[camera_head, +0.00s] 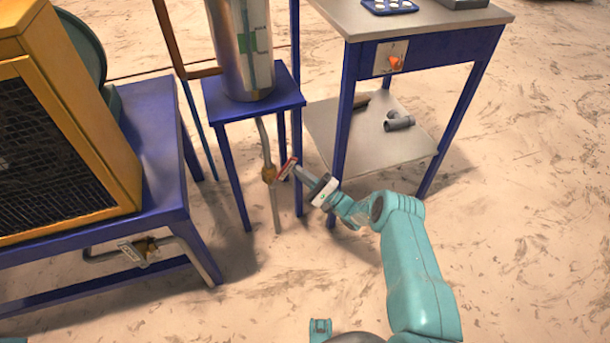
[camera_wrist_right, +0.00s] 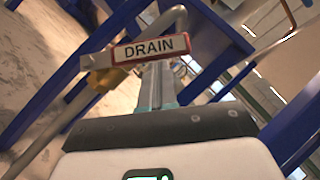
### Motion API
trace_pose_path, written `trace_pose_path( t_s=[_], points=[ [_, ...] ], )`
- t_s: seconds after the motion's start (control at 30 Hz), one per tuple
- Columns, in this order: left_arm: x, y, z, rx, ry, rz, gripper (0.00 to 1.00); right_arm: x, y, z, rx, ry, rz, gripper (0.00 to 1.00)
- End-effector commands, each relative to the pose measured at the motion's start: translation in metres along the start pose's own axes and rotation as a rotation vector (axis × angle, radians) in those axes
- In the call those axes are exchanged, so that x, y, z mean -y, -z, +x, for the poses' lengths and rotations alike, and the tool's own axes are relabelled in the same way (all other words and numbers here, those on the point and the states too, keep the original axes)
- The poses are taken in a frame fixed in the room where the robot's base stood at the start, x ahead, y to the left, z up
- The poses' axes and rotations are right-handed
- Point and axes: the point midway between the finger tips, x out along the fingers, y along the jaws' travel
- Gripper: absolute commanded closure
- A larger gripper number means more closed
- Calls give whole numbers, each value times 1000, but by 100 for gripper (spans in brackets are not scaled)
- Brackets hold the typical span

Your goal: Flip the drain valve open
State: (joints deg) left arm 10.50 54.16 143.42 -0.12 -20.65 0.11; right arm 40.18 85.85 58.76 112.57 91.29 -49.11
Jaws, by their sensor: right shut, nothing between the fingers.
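The drain valve (camera_head: 268,173) is a small brass body on a thin vertical pipe below the blue stand. Its red-edged handle (camera_head: 286,168) sticks out to the right, across the pipe. In the right wrist view the brass body (camera_wrist_right: 104,79) is at the left, and the handle's plate reading DRAIN (camera_wrist_right: 150,48) lies across the view. My right gripper (camera_head: 296,171) is shut and empty, its fingertips at the handle. In the right wrist view the fingers (camera_wrist_right: 157,84) end just at the plate; I cannot tell if they touch. My left gripper does not show.
A metal cylinder (camera_head: 240,50) stands on the blue stand (camera_head: 290,103) above the valve. A blue-legged table (camera_head: 425,25) with a lower shelf (camera_head: 345,140) is close on the right. A yellow-framed unit (camera_head: 105,120) stands left. The floor in front is clear.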

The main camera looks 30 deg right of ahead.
Motion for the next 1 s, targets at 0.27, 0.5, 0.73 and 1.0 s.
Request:
trace_pose_path(
  t_s=[0.27,0.5,0.73,1.0],
  points=[
    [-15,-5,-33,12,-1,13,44,16,-22,19,3,-188,-190,100],
    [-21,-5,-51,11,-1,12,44,15,-35,30,6,-323,-322,100],
    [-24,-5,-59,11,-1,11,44,11,-42,36,4,-370,-368,100],
    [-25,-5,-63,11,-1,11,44,9,-46,41,5,-368,-367,100]
  ],
)
